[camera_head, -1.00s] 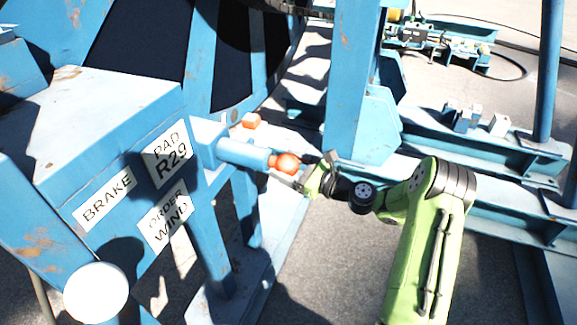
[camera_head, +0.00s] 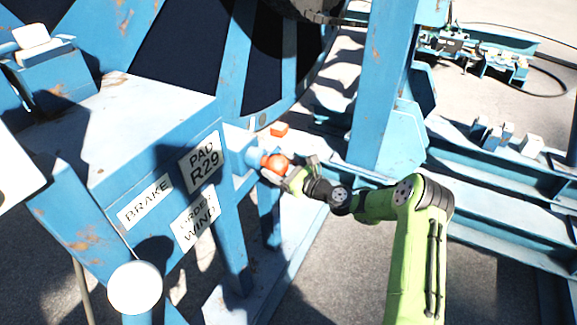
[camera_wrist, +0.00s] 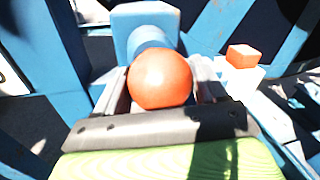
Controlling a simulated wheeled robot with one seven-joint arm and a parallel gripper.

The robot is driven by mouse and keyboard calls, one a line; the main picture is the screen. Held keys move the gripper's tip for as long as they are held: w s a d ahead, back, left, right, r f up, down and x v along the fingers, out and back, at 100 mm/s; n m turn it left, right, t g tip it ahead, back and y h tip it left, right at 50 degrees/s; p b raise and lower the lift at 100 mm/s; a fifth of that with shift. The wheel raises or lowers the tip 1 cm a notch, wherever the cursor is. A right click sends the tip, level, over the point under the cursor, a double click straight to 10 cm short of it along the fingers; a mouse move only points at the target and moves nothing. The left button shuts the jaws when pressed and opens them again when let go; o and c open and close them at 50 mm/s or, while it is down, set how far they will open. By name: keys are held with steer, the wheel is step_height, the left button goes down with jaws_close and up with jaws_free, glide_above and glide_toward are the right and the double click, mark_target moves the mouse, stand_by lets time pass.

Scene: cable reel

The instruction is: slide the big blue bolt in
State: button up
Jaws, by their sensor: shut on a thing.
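The big blue bolt (camera_head: 254,156) shows only as a short stub between its blue housing (camera_head: 238,138) and the orange ball knob (camera_head: 274,162) at its end. In the wrist view the bolt (camera_wrist: 151,46) runs from the knob (camera_wrist: 160,79) into the square blue block (camera_wrist: 145,20). My gripper (camera_head: 282,169) is shut on the orange knob, with one finger on each side of it in the wrist view (camera_wrist: 160,88). The part of the bolt inside the housing is hidden.
A blue cabinet (camera_head: 150,130) with signs reading BRAKE, PAD R29 and ORDER WIND stands left of the bolt. A small orange block (camera_head: 279,129) sits behind it. A blue upright post (camera_head: 378,90) stands right of my gripper. Blue rails (camera_head: 490,190) lie at right.

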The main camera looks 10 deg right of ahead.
steer(key=shift+a+r, duration=0.1)
steer(key=shift+r, duration=0.05)
steer(key=o, duration=1.2)
steer(key=shift+o, duration=1.2)
steer(key=shift+w+a, duration=0.15)
steer(key=p+v, duration=0.1)
steer(key=v, duration=1.5)
steer(key=shift+p, duration=0.4)
